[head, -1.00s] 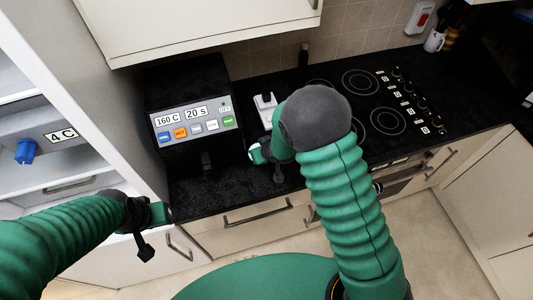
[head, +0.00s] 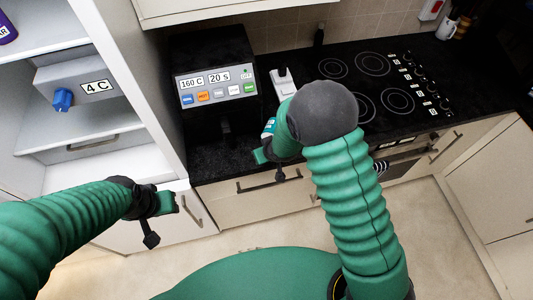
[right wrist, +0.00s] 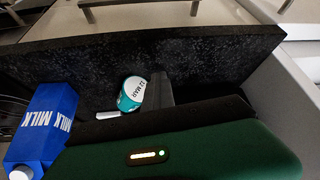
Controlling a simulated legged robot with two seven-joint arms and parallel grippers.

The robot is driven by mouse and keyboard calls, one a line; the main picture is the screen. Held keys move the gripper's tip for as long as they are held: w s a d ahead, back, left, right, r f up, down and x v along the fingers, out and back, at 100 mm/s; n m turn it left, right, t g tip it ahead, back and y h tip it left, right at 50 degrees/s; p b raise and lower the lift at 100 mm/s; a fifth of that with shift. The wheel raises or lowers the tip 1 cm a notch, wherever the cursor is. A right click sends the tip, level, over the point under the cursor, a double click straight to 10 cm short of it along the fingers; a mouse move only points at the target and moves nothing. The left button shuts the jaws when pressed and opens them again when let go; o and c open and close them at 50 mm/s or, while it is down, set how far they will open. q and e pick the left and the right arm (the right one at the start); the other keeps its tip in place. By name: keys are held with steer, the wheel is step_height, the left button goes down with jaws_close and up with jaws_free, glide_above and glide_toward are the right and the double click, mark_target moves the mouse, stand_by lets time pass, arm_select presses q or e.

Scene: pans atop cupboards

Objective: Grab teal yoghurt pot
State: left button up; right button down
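The teal yoghurt pot (right wrist: 131,94) shows in the right wrist view, with a white label or lid reading "12 MAR". It appears against the dark speckled counter, right beside a grey finger-like part. In the head view a small teal and white patch (head: 269,128), likely the pot, shows beside my right gripper (head: 265,155), which is over the counter's front edge. My right arm hides much of this spot. I cannot tell whether the right fingers are closed on the pot. My left gripper (head: 166,203) is far to the left, in front of the white cabinet, apparently empty; its opening is unclear.
A blue milk carton (right wrist: 45,125) is at the left of the right wrist view. The black machine (head: 215,88) with coloured buttons stands behind my right gripper. A hob (head: 372,62) is to the right. An open fridge (head: 85,140) marked 4 C is at left.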

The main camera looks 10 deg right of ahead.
steer(key=shift+w+a+f, duration=0.1)
steer(key=shift+w+a, duration=0.2)
steer(key=shift+w, duration=0.05)
steer(key=c, duration=1.6)
jaws_free()
steer(key=shift+s+d+r, duration=0.3)
steer(key=shift+s+d, duration=0.05)
steer(key=shift+s, duration=0.1)
steer(key=o, duration=0.3)
steer(key=shift+d, duration=0.1)
steer(key=o, duration=0.7)
steer(key=shift+w+f, duration=0.2)
steer(key=shift+o, duration=0.8)
steer(key=shift+a+r, duration=0.1)
steer(key=shift+a, duration=0.2)
steer(key=shift+s, duration=0.1)
